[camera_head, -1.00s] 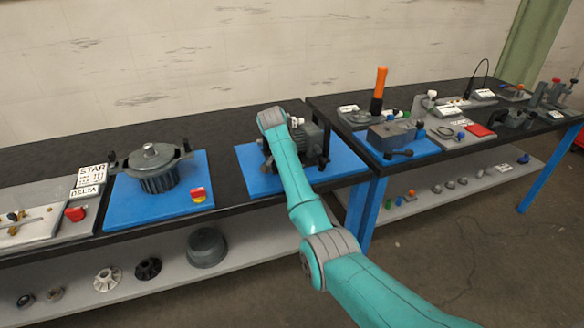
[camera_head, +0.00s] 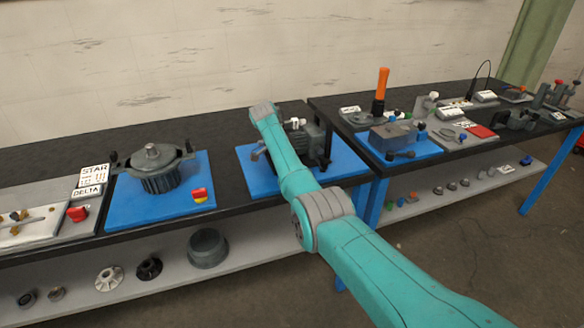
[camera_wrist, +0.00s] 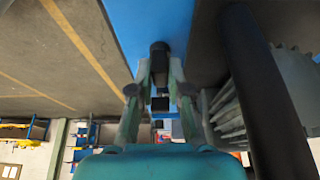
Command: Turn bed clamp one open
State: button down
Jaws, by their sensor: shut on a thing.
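In the wrist view my gripper (camera_wrist: 161,68) has its two fingers closed around a dark, short part (camera_wrist: 159,50), which I take to be bed clamp one. The clamp sits over the blue base plate (camera_wrist: 150,16). In the head view a motor unit (camera_head: 310,140) stands on the blue base plate (camera_head: 345,167) in the middle of the bench. My arm covers the left part of that plate, so the fingertips and most of the clamp are hidden there. How far the clamp is turned cannot be told.
In the wrist view a thick black bar (camera_wrist: 262,95) and a ribbed grey housing (camera_wrist: 228,118) stand close to the right of my fingers. In the head view another motor (camera_head: 158,168) is on a blue plate to the left. A second bench (camera_head: 455,150) with several parts stands to the right.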

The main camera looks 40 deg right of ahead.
dwell(0.4)
jog(key=c, duration=1.1)
grip_release()
jog(key=v, duration=1.2)
